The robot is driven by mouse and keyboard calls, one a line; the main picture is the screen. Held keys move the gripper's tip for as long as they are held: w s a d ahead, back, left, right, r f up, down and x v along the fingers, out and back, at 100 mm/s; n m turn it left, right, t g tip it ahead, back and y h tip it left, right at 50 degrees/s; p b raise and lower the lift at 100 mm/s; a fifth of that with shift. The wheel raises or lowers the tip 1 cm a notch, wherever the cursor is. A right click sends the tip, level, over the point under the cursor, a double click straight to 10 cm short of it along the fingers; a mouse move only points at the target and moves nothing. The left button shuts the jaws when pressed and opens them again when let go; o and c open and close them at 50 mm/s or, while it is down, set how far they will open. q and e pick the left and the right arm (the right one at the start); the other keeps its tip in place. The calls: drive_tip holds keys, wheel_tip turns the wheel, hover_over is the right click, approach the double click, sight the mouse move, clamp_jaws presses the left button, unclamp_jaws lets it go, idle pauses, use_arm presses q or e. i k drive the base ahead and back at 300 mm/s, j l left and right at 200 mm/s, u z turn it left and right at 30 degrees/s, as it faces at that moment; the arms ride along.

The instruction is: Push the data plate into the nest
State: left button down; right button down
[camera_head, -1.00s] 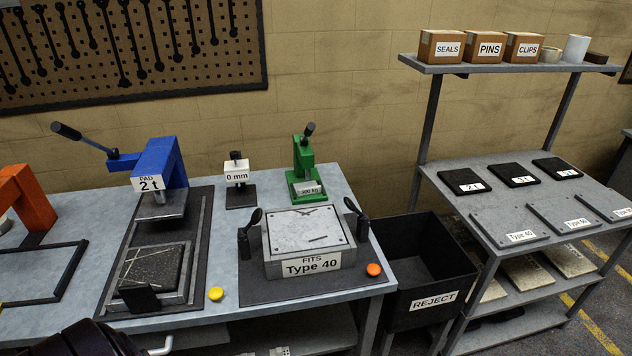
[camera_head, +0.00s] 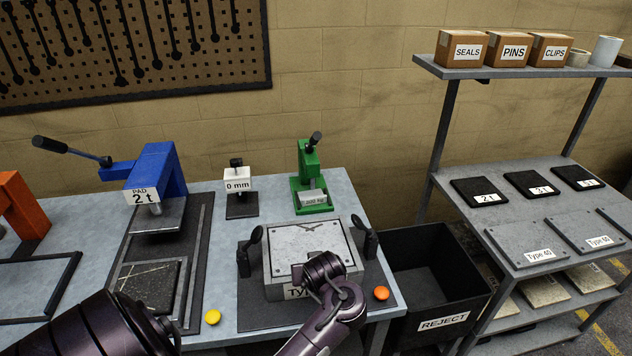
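A small light plate with a kg label (camera_head: 313,197) sits at the front of the green hand press (camera_head: 309,165); I take it as the data plate. I cannot tell whether it is fully seated in the nest there. A dark purple arm of mine reaches up from the bottom, and its end (camera_head: 318,275) is over the front of the grey Type 40 block (camera_head: 303,240), hiding part of its label.
The blue 2 t press (camera_head: 157,175) and the 0 mm gauge (camera_head: 238,185) stand left of the green press. Black clamp handles flank the block. A yellow button (camera_head: 212,317) and an orange button (camera_head: 381,293) are in front. The reject bin (camera_head: 440,318) is at right.

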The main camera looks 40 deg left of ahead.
sight(312, 194)
drive_tip(key=i+j, duration=0.9)
drive_tip(key=j, duration=0.15)
